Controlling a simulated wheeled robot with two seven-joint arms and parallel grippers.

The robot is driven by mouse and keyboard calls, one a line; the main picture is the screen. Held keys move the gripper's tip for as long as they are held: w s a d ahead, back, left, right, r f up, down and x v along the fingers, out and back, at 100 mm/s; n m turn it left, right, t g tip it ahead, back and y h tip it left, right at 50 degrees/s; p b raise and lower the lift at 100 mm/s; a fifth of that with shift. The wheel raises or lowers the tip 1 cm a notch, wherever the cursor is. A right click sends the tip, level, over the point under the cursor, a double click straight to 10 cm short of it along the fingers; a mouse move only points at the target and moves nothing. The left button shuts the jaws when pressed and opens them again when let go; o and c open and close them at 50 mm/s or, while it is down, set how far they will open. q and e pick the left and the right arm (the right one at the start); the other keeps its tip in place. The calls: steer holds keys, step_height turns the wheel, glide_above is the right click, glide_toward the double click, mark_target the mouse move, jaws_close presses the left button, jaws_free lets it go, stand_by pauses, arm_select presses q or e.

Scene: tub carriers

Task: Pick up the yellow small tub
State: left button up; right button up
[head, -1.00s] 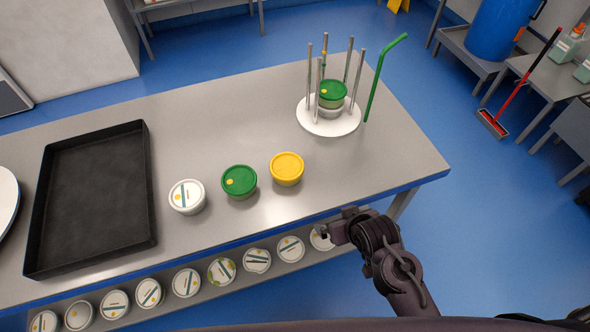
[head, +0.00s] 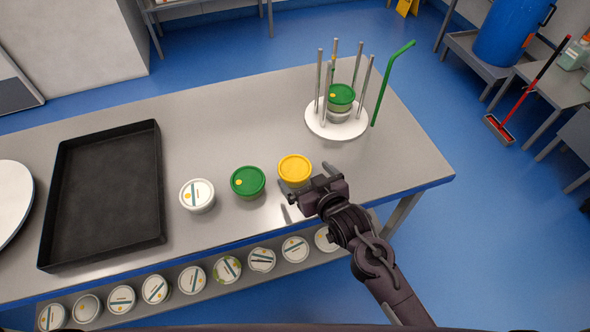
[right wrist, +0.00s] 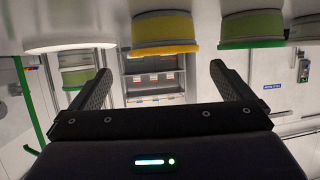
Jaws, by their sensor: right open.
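The yellow small tub (head: 295,169) stands upright on the steel table, at the right end of a row of three tubs. It also shows in the right wrist view (right wrist: 166,34), upside down, ahead of the fingers. My right gripper (head: 306,190) is open and empty at the near side of the yellow tub, its fingers spread toward it. In the right wrist view the open fingers (right wrist: 158,85) have nothing between them. My left gripper is not in view.
A green-lidded tub (head: 248,182) and a white-lidded tub (head: 197,195) stand left of the yellow one. A white round carrier (head: 348,130) with upright rods holds stacked tubs behind. A black tray (head: 152,205) lies left. Several tubs line the lower shelf.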

mark_target(296, 170)
steer(key=x, duration=0.2)
steer(key=p+x, duration=0.1)
steer(key=x, duration=0.1)
steer(key=shift+s+a+f, duration=0.15)
steer(key=shift+s+a, duration=0.1)
steer(key=shift+w+a+f, duration=0.15)
steer(key=shift+w+f, duration=0.15)
steer(key=shift+w, duration=0.05)
steer(key=c, duration=0.9)
steer(key=shift+r, duration=0.1)
steer(key=shift+c, duration=0.8)
